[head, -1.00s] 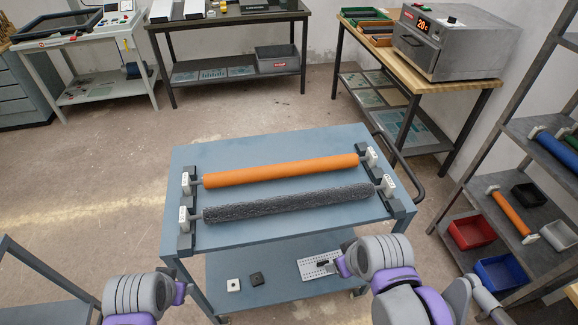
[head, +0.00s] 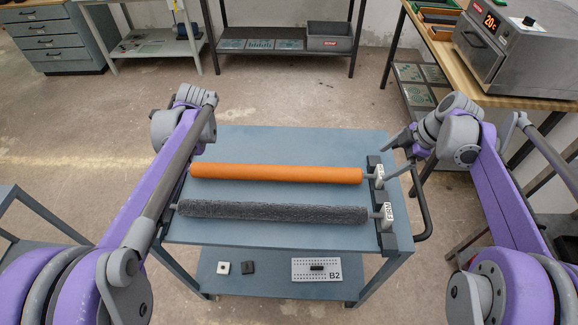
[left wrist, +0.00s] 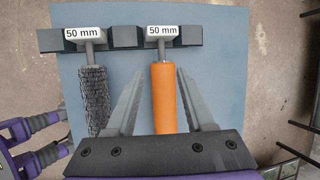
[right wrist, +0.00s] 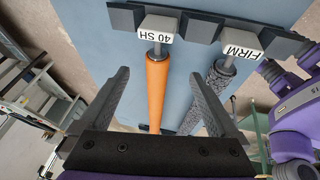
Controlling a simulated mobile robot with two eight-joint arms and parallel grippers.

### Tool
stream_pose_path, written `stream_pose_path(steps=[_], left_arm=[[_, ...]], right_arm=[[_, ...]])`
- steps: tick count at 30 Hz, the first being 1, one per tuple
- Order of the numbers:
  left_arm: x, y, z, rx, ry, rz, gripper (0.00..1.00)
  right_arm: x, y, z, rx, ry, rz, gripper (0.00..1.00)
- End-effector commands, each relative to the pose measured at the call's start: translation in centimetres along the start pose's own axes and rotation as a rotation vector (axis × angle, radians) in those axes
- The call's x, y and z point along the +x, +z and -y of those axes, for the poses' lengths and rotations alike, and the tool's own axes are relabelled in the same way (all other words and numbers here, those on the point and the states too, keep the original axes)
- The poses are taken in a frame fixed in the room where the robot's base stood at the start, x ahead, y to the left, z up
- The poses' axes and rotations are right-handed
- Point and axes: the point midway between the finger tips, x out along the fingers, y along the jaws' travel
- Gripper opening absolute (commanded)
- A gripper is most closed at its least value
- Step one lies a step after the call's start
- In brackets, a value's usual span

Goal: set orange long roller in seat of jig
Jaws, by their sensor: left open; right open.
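The orange long roller (head: 275,174) lies across a blue cart top (head: 290,143), behind a dark textured roller (head: 275,211). My right gripper (head: 402,153) is open by the roller's right end. In the right wrist view the orange roller (right wrist: 155,95) lies between its fingers. I cannot tell which fixture is the jig.
A bench with a grey oven (head: 515,50) stands at the back right. Floor is open behind the cart.

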Motion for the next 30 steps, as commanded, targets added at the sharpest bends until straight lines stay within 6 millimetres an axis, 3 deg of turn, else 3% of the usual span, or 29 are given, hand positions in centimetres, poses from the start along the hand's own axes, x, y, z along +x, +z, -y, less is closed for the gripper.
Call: stream_pose_path(steps=[16,30], left_arm=[[1.1,0.2,0.5,0.035,0.006,0.009,0.53],[8.8,0.3,0.4,0.034,0.007,0.009,0.53]], right_arm=[[0.8,0.3,-0.5,-0.040,-0.003,-0.012,0.97],[8.6,0.2,-0.5,-0.039,-0.003,-0.011,0.97]])
